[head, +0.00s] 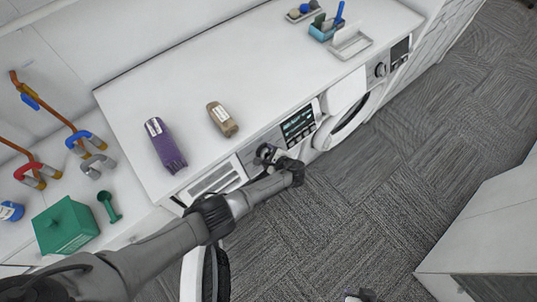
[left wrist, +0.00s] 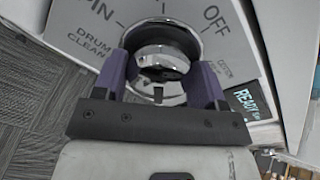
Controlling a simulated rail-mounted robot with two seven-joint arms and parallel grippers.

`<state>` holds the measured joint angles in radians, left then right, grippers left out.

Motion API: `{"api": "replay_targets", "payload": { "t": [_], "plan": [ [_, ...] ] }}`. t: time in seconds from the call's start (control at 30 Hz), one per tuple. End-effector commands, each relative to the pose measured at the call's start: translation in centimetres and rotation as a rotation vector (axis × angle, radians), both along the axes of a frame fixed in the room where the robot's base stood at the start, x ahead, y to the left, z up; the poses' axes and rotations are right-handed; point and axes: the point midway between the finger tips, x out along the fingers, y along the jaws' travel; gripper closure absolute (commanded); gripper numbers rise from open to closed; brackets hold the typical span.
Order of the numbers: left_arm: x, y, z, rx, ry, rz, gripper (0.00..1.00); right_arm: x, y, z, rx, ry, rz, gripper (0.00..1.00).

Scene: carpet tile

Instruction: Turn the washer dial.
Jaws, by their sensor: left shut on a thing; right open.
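The washer dial (left wrist: 163,42) is a round chrome knob on a grey panel. Printed words around it include OFF and DRUM CLEAN, and a lit display (left wrist: 247,97) beside it reads READY. My left gripper (left wrist: 162,68) is shut on the dial, with one purple finger on each side. In the head view, my left gripper (head: 268,154) is at the front panel of the near washer, left of its display (head: 297,122), and mostly hides the dial. A small part of my right gripper (head: 359,296) shows at the bottom edge, open and away from the machines.
The white counter (head: 260,60) above the machines holds a purple bottle (head: 165,146) and a brown bottle (head: 222,119). A second machine with its own dial (head: 380,70) stands further right. A white cabinet (head: 480,225) stands at lower right; grey carpet (head: 350,195) lies clear between.

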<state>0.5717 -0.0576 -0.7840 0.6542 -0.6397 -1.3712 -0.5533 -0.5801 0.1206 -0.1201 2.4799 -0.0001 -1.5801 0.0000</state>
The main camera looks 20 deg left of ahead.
Motion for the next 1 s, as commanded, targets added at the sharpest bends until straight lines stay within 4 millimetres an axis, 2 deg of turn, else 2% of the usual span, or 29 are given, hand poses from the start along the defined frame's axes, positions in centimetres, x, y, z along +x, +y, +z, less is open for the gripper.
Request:
{"api": "replay_targets", "payload": {
  "t": [0.17, 0.2, 0.43, 0.77, 1.0],
  "plan": [
    [0.1, -0.1, 0.1, 0.000, -0.003, 0.000, 0.59, 0.0, 0.0, 0.0, 0.000, 0.000, 0.000, 0.57],
    [0.1, -0.1, 0.1, 0.000, -0.003, 0.000, 0.32, 0.0, 0.0, 0.0, 0.000, 0.000, 0.000, 0.57],
    [0.0, -0.1, 0.1, 0.000, -0.001, 0.000, 0.10, 0.0, 0.0, 0.0, 0.000, 0.000, 0.000, 0.57],
    [-0.2, -0.4, 0.3, 0.000, -0.001, 0.001, 0.10, 0.0, 0.0, 0.2, 0.000, 0.000, -0.001, 0.57],
    [-1.8, -3.3, 2.4, -0.005, -0.002, -0.003, 0.10, 0.0, 0.0, 1.0, 0.001, 0.000, -0.001, 0.57]
  ]
}}
